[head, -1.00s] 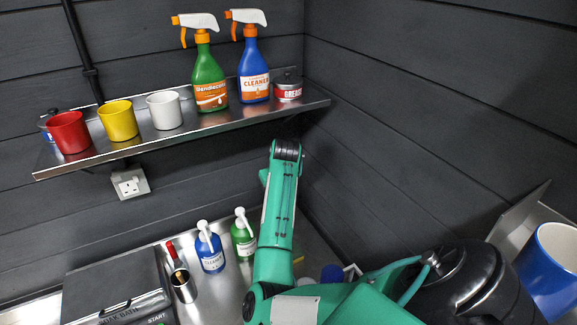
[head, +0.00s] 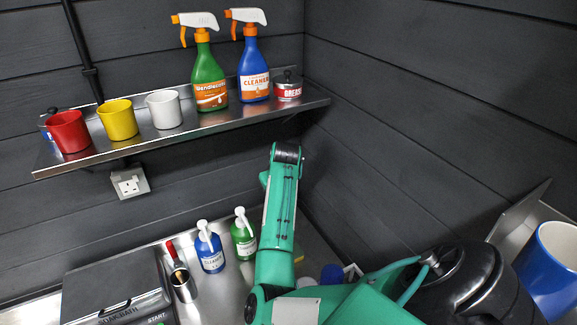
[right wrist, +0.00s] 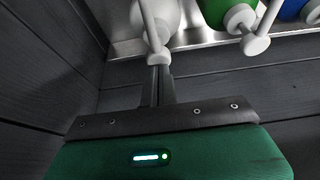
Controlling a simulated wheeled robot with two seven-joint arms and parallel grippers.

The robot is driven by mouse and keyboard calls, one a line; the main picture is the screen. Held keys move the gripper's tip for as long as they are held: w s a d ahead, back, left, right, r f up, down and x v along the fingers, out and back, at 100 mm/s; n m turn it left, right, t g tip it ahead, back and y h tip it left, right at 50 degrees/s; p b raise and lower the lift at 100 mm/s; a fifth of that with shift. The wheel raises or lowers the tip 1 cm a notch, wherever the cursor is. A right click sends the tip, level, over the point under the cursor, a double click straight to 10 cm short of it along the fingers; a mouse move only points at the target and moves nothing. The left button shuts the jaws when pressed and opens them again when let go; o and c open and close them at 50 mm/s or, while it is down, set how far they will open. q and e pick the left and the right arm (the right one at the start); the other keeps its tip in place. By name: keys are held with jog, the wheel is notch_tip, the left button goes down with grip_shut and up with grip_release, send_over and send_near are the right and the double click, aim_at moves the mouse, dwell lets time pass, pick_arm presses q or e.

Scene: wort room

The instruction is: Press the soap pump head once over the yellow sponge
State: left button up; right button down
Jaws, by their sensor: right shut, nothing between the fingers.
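A white pump bottle (right wrist: 160,16) is at the top of the right wrist view, with its pale pump head and spout (right wrist: 158,57) pointing toward my gripper. My right gripper (right wrist: 160,72) is shut and empty, its fingertips right at that spout; I cannot tell whether they touch. A green pump bottle (head: 243,238) and a blue pump bottle (head: 209,250) stand left of my right arm in the head view. They also show in the right wrist view, the green one (right wrist: 214,12) beside the white one. My arm hides the white bottle in the head view. My left gripper is out of view.
Above is a wall shelf (head: 235,122) with mugs and two spray bottles. A black lidded vessel (head: 470,285) and a blue container (head: 553,275) are at right.

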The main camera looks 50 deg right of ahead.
jog(key=shift+a+f, duration=0.1)
jog(key=shift+f, duration=1.1)
jog(key=shift+r, duration=0.1)
jog(key=shift+r+p, duration=0.45)
jog(key=shift+r, duration=1.1)
notch_tip(320, 180, up, 6)
